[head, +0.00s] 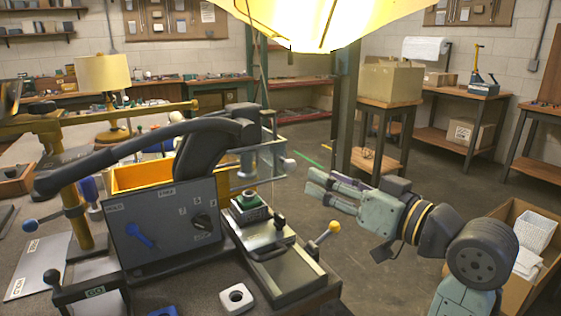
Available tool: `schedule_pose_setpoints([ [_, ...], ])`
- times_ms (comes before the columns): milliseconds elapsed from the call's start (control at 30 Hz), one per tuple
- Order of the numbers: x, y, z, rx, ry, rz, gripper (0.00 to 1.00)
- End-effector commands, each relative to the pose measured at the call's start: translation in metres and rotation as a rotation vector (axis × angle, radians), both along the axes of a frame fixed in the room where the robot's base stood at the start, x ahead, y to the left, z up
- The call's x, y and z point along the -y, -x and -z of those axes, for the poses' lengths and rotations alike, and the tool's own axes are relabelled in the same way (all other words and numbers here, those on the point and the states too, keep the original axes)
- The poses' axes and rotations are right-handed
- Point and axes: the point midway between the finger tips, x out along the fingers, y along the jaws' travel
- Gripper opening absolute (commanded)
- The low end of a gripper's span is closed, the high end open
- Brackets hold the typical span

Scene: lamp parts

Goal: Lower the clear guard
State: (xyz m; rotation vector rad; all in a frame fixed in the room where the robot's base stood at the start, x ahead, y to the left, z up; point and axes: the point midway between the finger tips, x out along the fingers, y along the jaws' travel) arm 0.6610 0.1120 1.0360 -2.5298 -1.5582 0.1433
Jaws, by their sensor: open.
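A machine (165,232) with a dark front panel stands on the bench at left. A pale blue-grey frame (249,181) stands behind its sliding bed and looks like the clear guard; its see-through pane is hard to make out, and I cannot tell how far it is raised. A green and dark part (249,207) sits on a block on the bed, just in front of the frame. My gripper (312,187) is open and empty in the air, to the right of the frame and apart from it, with its fingers pointing left.
A long black lever (135,150) arches over the machine. A yellow-knobbed handle (326,232) rises beside the bed, below my gripper. A white square part (236,297) lies in front. A cardboard box (535,262) stands at right; a yellow shade (320,20) hangs above.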

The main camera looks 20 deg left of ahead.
Motion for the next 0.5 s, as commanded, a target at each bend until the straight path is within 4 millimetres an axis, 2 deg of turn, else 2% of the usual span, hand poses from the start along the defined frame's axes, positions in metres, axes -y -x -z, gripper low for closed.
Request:
schedule_pose_setpoints([
  [167,-0.011,-0.006,0.0,-0.007,0.006,-0.005,0.42],
  [500,-0.068,-0.034,0.0,-0.008,0.005,-0.006,0.42],
])
